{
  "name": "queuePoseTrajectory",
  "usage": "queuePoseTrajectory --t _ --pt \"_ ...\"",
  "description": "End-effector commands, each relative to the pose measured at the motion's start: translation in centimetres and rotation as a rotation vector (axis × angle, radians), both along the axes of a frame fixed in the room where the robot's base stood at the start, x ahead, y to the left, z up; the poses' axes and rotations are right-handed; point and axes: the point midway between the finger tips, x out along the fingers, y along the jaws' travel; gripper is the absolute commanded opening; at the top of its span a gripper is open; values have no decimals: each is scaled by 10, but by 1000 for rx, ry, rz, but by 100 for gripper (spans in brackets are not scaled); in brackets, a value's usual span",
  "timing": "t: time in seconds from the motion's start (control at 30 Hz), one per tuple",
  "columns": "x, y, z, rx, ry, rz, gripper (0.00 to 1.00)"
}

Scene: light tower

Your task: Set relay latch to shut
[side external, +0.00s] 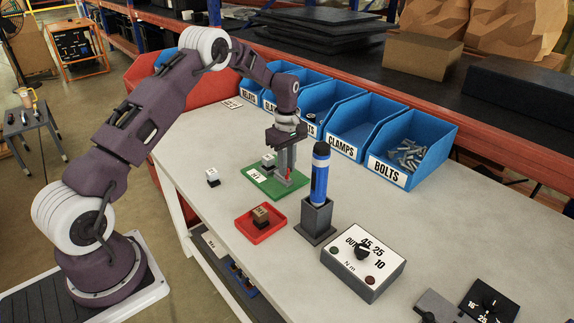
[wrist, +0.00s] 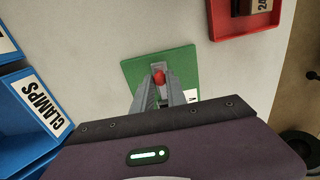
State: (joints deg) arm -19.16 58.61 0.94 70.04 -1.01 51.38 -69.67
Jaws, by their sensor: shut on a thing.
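A green board (side external: 262,187) lies flat on the table in the middle of the side view. It carries a small red latch lever (side external: 289,175) on a grey mount, a white label and a small grey block with a pale top (side external: 268,160). My gripper (side external: 286,172) reaches down over the right part of the board, its fingers at the red lever and shut on it. In the wrist view my gripper (wrist: 164,84) points at the red lever (wrist: 158,76) on the green board (wrist: 133,72). The fingers partly hide the mount, and the lever's exact position is hard to tell.
A blue-and-black cylinder (side external: 320,178) stands in a grey holder close to the board's right. A red tray (side external: 261,228) with a brown block lies in front. A dial box (side external: 363,262) is farther right. Blue bins (side external: 415,155) line the back.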

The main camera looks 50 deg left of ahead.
Motion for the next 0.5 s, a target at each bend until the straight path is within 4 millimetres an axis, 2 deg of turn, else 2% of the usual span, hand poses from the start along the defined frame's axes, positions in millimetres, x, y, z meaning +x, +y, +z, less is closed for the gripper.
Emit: queuePoseTrajectory --t 0.17,0.4,0.5 --pt "1 1 1 0 -2 0 0" --pt "0 26 1 0 -2 3 0" --pt "1 28 1 2 -3 2 0"
